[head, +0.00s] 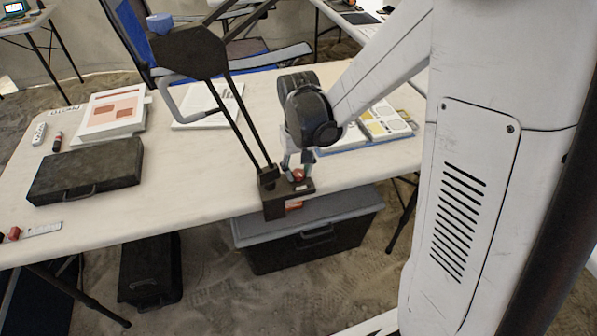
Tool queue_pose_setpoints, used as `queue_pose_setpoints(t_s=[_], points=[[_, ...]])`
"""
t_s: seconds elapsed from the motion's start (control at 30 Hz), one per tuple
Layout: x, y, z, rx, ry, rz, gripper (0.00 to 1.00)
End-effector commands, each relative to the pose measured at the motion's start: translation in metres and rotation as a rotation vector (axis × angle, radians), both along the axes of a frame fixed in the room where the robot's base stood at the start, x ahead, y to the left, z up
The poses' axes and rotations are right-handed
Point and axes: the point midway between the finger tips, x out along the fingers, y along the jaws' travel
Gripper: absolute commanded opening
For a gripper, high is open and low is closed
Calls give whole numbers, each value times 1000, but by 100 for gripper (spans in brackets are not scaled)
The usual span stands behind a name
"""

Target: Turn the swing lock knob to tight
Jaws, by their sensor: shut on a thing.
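A dark clamp bracket (275,205) sits on the front edge of the white table, holding the foot of a dark two-rod swing arm (240,125). A small red knob (298,175) shows on top of the bracket, to the right of the arm's foot. My gripper (298,168) points down over this knob and is shut on it, its fingers partly hiding it. Any tight or loose marking is too small to read.
The swing arm rises to a dark head (188,52) left of my arm. A black case (87,171) and papers lie on the table (190,190). An open book (385,122) lies right of my gripper. A grey-lidded bin (310,235) stands below the table edge.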

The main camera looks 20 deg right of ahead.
Motion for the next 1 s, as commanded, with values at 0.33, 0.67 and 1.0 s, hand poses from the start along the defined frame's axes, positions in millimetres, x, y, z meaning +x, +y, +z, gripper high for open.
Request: queue_pose_setpoints(t_s=[0.33,0.67,1.0], points=[[0,0,0,0,-1,-213,0],[0,0,0,0,-1,-289,0],[0,0,0,0,-1,-294,0]])
